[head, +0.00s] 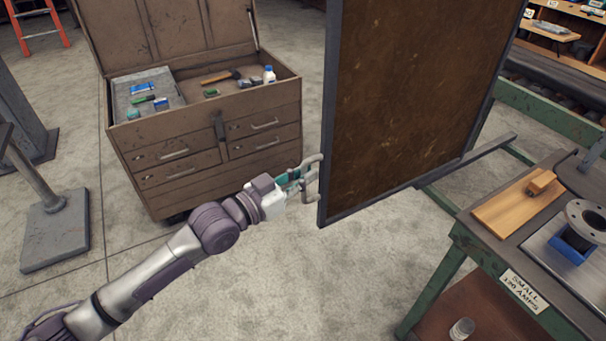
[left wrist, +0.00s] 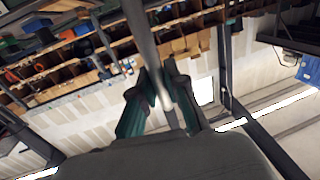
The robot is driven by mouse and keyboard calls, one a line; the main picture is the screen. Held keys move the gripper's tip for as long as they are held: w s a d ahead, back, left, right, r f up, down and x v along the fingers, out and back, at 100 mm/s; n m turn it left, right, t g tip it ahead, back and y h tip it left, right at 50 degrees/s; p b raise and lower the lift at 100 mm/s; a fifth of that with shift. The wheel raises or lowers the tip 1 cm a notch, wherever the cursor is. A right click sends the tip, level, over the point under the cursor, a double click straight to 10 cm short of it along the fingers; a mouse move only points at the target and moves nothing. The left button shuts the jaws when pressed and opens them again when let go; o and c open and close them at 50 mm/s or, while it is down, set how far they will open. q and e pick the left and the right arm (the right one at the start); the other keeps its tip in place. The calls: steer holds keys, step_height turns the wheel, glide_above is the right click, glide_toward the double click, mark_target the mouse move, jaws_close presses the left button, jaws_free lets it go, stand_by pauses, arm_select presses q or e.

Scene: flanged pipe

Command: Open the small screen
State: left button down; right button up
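The screen is a dark brown panel (head: 410,90) in a grey frame, standing upright in the middle of the head view. Its looped grey handle (head: 312,162) sticks out from the lower left edge. My left gripper (head: 302,178) is at this handle, with its teal fingers around it. In the left wrist view the grey handle bar (left wrist: 143,35) runs between the two fingers of my left gripper (left wrist: 163,90), which look closed on it. My right gripper is in neither view.
A green workbench (head: 462,238) labelled "SMALL 120 AMPS" stands at the right, with a wooden board (head: 510,208) and a flanged pipe (head: 585,225). A brown tool chest (head: 205,150) stands behind my left arm. A grey stand (head: 60,225) is at the left. The floor between is clear.

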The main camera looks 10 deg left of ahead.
arm_select(q)
steer(key=c, duration=1.2)
jaws_free()
steer(key=v, duration=1.2)
